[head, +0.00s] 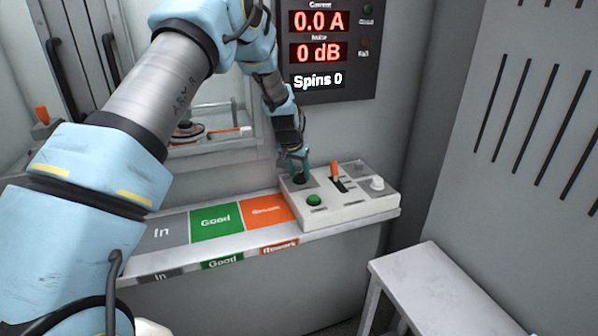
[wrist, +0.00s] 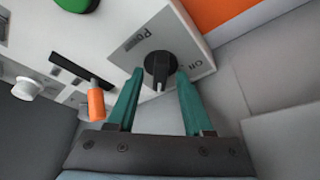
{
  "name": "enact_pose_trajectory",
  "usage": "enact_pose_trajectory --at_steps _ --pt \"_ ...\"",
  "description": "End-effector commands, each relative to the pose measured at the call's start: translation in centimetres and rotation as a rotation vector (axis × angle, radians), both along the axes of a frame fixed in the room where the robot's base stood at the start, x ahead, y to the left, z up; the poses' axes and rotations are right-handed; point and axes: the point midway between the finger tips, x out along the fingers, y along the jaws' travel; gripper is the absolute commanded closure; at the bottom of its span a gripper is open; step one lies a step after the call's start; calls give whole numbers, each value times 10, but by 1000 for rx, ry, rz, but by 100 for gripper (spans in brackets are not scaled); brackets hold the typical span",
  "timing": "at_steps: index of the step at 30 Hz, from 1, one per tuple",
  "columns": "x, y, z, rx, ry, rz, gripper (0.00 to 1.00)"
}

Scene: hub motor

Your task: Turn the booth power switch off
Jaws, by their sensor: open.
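The booth power switch is a black rotary knob (wrist: 158,66) on the back left part of the white control box (head: 350,208); in the head view the knob (head: 300,180) is partly covered by my gripper. Lettering beginning "Po" and the letters "ON" are printed beside it in the wrist view. A light mark on the knob points toward my palm. My gripper (wrist: 160,75) is open, its two teal fingers on either side of the knob. I cannot tell whether they touch it. In the head view my gripper (head: 296,162) reaches down from above.
An orange-handled lever (head: 335,168), a green button (head: 314,200) and a white knob (head: 377,183) are close by on the box. Grey, green and orange marked areas lie left of it. The display panel (head: 330,50) reads 0.0 A, 0 dB, Spins 0. A stool (head: 430,275) stands front right.

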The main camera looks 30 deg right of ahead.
Motion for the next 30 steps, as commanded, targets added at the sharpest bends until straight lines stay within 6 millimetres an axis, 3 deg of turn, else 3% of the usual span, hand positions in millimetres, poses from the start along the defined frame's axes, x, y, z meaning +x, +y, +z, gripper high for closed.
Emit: enact_pose_trajectory --at_steps 2,15,30 --pt "0 0 0 0 0 0 52" --pt "0 0 1 0 0 0 100" --pt "0 0 1 0 0 13 100"
